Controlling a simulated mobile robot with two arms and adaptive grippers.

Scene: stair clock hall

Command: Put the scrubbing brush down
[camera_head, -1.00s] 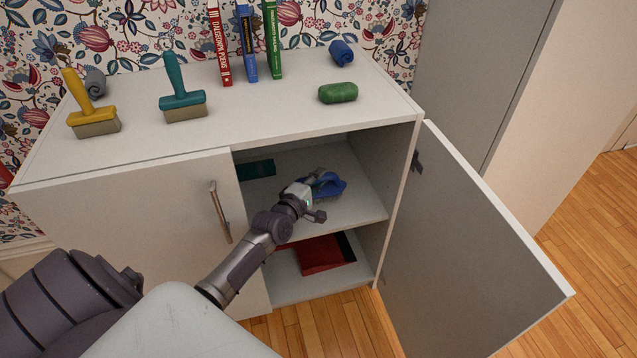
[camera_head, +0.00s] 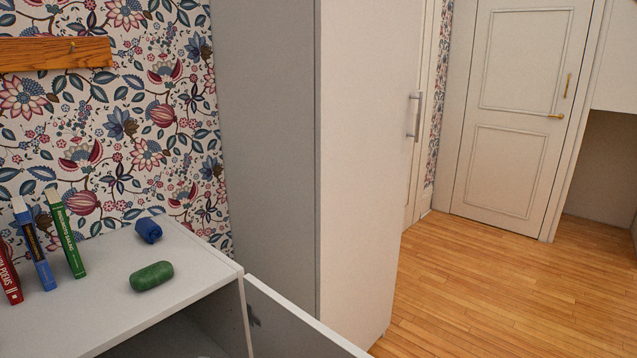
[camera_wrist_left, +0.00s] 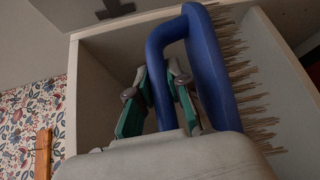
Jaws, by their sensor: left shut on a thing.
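The scrubbing brush (camera_wrist_left: 213,65) fills the middle of the left wrist view. It has a blue looped handle and body, with pale bristles pointing right. My left gripper (camera_wrist_left: 157,78) is shut on one bar of the handle, with a teal-padded finger on each side. The brush shows against the white cabinet's open compartment (camera_wrist_left: 100,70); I cannot tell whether it touches a shelf. The head view shows neither gripper nor the brush. My right gripper is in no current view.
In the head view, the cabinet top (camera_head: 105,275) carries several upright books (camera_head: 64,233), a green rounded item (camera_head: 151,276) and a blue roll (camera_head: 148,230). The cabinet door (camera_head: 295,325) stands open. A tall wardrobe (camera_head: 360,150) is beside it. Clear wooden floor (camera_head: 480,285) lies to the right.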

